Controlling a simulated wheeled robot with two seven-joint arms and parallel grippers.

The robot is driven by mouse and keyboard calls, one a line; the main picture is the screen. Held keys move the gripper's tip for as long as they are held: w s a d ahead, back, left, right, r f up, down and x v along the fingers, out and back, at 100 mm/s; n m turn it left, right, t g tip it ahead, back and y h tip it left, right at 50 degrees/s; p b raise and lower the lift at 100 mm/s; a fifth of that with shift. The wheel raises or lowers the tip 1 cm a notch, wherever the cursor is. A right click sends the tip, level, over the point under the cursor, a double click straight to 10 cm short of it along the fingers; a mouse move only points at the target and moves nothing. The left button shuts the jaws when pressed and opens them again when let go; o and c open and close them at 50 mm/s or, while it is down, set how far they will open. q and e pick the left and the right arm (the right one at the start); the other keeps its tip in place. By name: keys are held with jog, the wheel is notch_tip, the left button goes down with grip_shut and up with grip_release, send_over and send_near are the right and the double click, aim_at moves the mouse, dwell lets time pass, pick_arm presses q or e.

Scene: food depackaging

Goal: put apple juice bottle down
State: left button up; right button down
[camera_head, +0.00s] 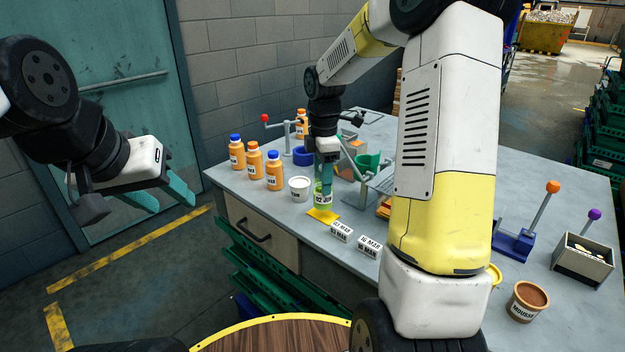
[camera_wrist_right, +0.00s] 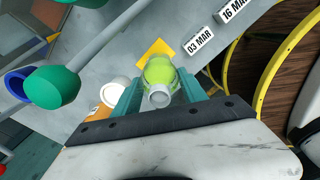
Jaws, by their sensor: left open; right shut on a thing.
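The apple juice bottle (camera_head: 322,195) is light green and stands near the table's front edge in the head view. My right gripper (camera_head: 326,182) is shut on it from above. In the right wrist view the bottle (camera_wrist_right: 160,75) sits between the two teal fingers of my right gripper (camera_wrist_right: 158,95), its pale neck towards the camera. A yellow square (camera_head: 323,215) lies on the table just under or beside the bottle; I cannot tell whether the bottle touches it. My left gripper (camera_head: 178,188) is open and empty, off the table to the left.
A white cup (camera_head: 299,189) stands just left of the bottle. Several orange bottles (camera_head: 274,172) stand further left. White date blocks (camera_head: 341,231) lie to the right. A green-knobbed lever (camera_wrist_right: 52,88) is near the right gripper. A brown mousse tub (camera_head: 526,302) stands far right.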

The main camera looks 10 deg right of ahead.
jog(key=shift+w+d+f, duration=0.1)
jog(key=shift+w+d, duration=0.1)
jog(key=shift+w, duration=0.4)
jog(key=shift+s+f, duration=0.1)
jog(key=shift+f, duration=1.6)
jog(key=shift+f, duration=0.15)
jog(key=c, duration=0.6)
grip_release()
jog(key=shift+c, duration=0.2)
